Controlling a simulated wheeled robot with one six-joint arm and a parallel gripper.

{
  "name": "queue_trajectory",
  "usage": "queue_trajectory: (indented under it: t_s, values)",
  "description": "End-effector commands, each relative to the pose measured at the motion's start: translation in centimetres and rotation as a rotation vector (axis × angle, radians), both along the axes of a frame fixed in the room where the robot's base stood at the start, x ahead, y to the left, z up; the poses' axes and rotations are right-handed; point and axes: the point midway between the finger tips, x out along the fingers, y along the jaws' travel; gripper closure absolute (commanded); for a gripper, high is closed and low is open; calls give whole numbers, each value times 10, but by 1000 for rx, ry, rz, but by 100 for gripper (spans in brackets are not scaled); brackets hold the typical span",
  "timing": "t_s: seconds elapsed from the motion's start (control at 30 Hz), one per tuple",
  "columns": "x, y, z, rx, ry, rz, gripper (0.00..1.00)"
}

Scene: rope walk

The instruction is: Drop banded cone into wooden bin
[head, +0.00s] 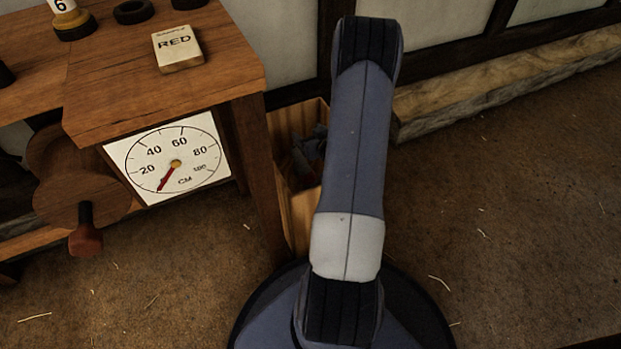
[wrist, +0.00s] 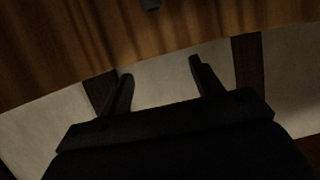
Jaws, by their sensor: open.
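My gripper (wrist: 160,68) shows in the wrist view as two dark fingers spread apart, with nothing between them. In the head view my own arm hides it. A wooden bin (head: 302,228) stands on the floor beside the bench, partly hidden behind my arm. Grey and dark bits, with a touch of red, show inside it, too dim to name. I cannot make out the banded cone for certain in either view.
A wooden bench (head: 100,105) at left carries a RED card box (head: 177,48), dark rings (head: 134,11) and a piece marked 6 (head: 70,20). A dial (head: 170,158) and a wooden wheel (head: 80,190) are at its front. The floor at right is clear.

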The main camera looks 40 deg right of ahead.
Motion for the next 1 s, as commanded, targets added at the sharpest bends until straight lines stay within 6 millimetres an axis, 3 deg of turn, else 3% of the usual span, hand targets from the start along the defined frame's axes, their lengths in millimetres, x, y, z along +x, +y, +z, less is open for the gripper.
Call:
queue_trajectory:
  t_s: [0.17, 0.63, 1.0]
  values:
    - [0, 0, 6, -1, -1, 0, 38]
    - [0, 0, 89, -2, -1, 1, 38]
    - [0, 0, 100, 0, 1, 0, 38]
